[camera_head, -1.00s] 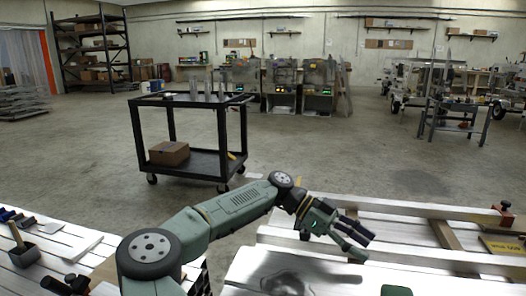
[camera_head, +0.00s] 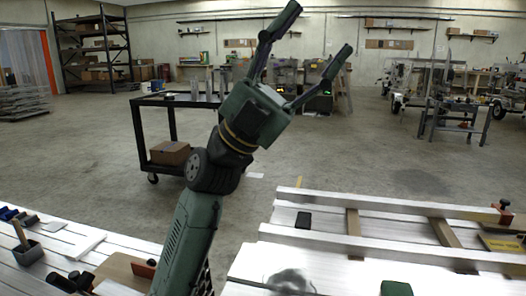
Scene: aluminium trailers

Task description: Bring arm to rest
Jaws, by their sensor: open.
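My gripper (camera_head: 318,50) is in the middle of the head view, raised with its fingers pointing up and to the right. Its two long fingers are spread wide apart, with nothing between them. My arm rises from the bottom of the view, between the left bench and the aluminium trailer frame (camera_head: 375,202). The gripper and wrist cover part of the black cart (camera_head: 143,130) behind them.
A green block (camera_head: 396,288) lies at the front edge. The left bench (camera_head: 60,255) holds a grey box (camera_head: 27,252) and tools. A cardboard box (camera_head: 170,153) sits on the cart's lower shelf. Open concrete floor (camera_head: 400,165) lies beyond the frame.

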